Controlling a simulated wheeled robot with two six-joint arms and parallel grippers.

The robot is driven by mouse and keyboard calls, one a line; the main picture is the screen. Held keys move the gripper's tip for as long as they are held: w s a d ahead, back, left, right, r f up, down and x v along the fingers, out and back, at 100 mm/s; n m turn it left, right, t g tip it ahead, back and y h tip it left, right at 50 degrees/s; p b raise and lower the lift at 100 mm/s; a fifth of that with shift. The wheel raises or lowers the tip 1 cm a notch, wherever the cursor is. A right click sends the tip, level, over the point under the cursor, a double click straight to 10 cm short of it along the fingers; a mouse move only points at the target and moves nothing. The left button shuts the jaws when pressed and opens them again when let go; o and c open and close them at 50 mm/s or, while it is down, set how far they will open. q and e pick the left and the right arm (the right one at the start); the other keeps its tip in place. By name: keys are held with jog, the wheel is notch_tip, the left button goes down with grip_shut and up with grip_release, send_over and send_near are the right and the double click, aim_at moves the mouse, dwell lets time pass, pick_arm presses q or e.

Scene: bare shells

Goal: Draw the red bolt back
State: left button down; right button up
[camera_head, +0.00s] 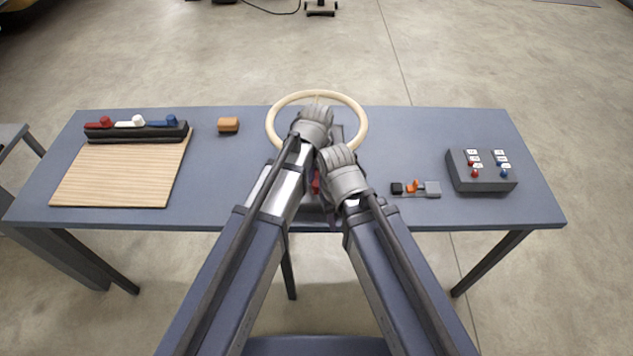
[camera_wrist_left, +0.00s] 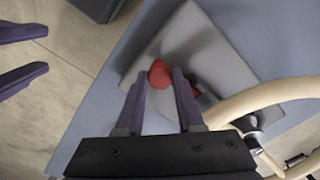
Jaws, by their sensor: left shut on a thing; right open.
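The red bolt's rounded knob (camera_wrist_left: 160,73) shows in the left wrist view, on a grey plate (camera_wrist_left: 215,60). My left gripper (camera_wrist_left: 160,80) is shut on the knob, one purple finger on each side. In the head view only a bit of red (camera_head: 316,184) shows between my arms; my wrists hide most of the bolt and its mount. My right gripper (camera_wrist_left: 46,49) is open and empty at the left edge of the left wrist view, apart from the plate. Its wrist (camera_head: 341,168) is close beside my left wrist (camera_head: 314,122) in the head view.
A beige wheel (camera_head: 272,137) stands by my left wrist. To the right are a small orange latch (camera_head: 413,186) and a dark switch box (camera_head: 482,180). To the left are a wooden board (camera_head: 120,180), a dark rack with coloured handles (camera_head: 137,139) and an orange block (camera_head: 228,124).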

pick_arm(q)
jog(key=shift+s, duration=0.3)
pick_arm(e)
jog(key=shift+s, duration=0.35)
pick_arm(q)
jog(key=c, duration=0.5)
grip_release()
jog(key=shift+w+r+p, duration=0.1)
jog(key=shift+r+p, duration=0.6)
notch_tip(320, 180, up, 6)
jog(key=p, duration=0.6)
jog(key=shift+r, duration=0.25)
pick_arm(e)
notch_tip(320, 180, up, 8)
